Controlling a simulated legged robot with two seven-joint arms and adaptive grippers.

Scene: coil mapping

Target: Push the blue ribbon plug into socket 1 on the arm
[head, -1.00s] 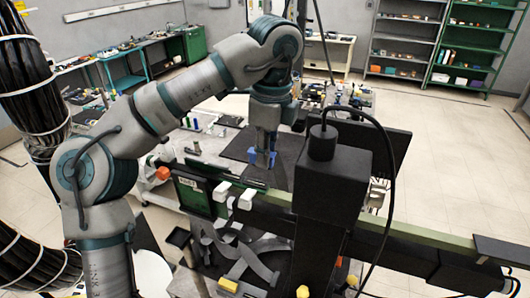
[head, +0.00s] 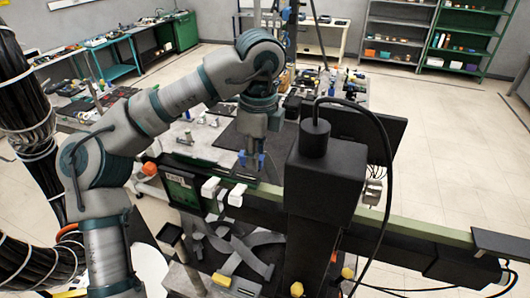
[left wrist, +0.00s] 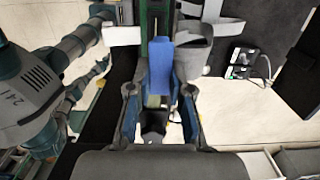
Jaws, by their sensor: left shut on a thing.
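My left gripper (head: 252,161) is shut on the blue ribbon plug. The plug (left wrist: 160,64) shows as a blue strip between the two fingers (left wrist: 160,108) in the left wrist view. In the head view the gripper points down over the rear edge of the long green-and-black arm (head: 420,232). Two white ribbon plugs (head: 210,187) (head: 236,195) sit on the arm to the left of the gripper, with grey ribbons hanging below. I cannot make out socket 1 or whether the blue plug touches it. My right gripper is not in view.
A tall black box (head: 325,180) with a cable stands close to the right of the gripper. A green-framed panel (head: 181,188) is at the left end of the arm. A cluttered workbench (head: 205,135) lies behind. Open floor (head: 470,150) is at the right.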

